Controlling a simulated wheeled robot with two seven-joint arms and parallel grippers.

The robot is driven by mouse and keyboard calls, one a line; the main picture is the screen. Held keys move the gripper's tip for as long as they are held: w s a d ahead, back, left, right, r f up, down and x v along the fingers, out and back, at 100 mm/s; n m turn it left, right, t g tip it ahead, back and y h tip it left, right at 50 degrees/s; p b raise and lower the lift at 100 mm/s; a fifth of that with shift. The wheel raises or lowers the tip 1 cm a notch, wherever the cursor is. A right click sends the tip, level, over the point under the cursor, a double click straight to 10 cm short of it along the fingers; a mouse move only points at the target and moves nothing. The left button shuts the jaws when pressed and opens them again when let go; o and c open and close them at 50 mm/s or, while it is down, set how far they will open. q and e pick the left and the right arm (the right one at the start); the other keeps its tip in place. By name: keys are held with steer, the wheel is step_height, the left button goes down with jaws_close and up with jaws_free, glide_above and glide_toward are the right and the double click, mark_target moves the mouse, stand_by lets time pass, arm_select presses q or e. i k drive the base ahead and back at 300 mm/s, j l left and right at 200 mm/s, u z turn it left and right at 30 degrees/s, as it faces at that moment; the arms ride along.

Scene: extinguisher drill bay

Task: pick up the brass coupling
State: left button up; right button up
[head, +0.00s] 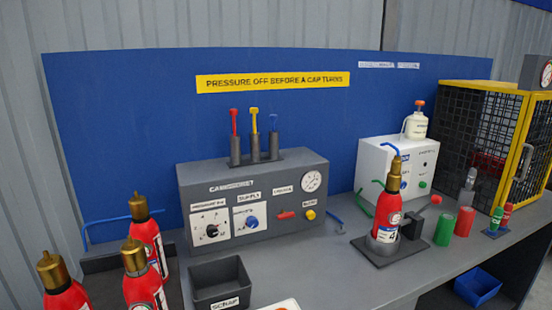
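No loose brass coupling can be made out for certain. A brass-coloured fitting (394,180) sits on top of the red extinguisher (386,222) standing upright in a dark holder at the right of the bench. Three more red extinguishers at the lower left carry brass-coloured tops: one farther back (139,205), one in front (133,256) and one at the left edge (51,271). Neither of my grippers shows in the head view.
A grey control box (255,185) stands mid-bench. A dark SCRAP bin (222,287) sits in front of it. Green (444,230) and red (464,221) cups stand right of the held extinguisher. A yellow-framed mesh cage (524,150) is at the far right. Bench top (330,275) is clear at front centre.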

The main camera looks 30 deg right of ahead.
mark_target(396, 164)
steer(key=z, duration=1.7)
